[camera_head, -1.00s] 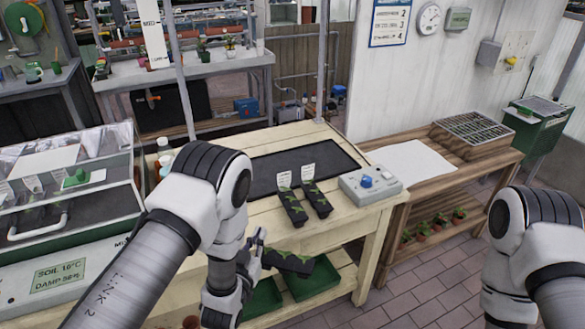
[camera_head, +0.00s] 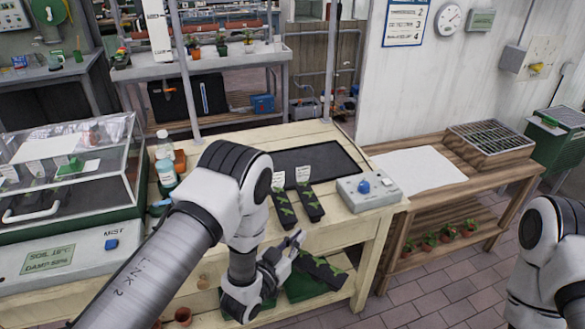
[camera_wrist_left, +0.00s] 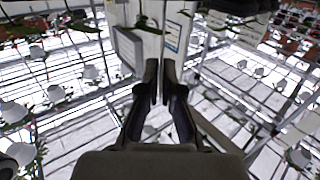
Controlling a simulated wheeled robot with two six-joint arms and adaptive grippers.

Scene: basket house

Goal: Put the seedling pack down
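The seedling pack (camera_head: 320,268), a dark tray with green seedlings, shows in the head view just right of my left gripper (camera_head: 296,243), in front of the wooden bench's edge. My left fingers (camera_wrist_left: 161,82) are close together with a narrow gap in the wrist view. The pack has moved along with them, so they appear shut on it; the exact contact is hard to see. Two similar packs (camera_head: 282,208) (camera_head: 310,203) with white labels stand on the bench (camera_head: 345,228) by a black mat (camera_head: 315,163). My right gripper is out of view.
A grey control box (camera_head: 368,191) with a blue knob stands at the bench's right end. A glass propagator (camera_head: 70,165) and bottles (camera_head: 166,172) are at left. A second wooden table (camera_head: 440,200) at right holds a white sheet (camera_head: 415,168) and a slatted tray (camera_head: 490,140). The black mat looks clear.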

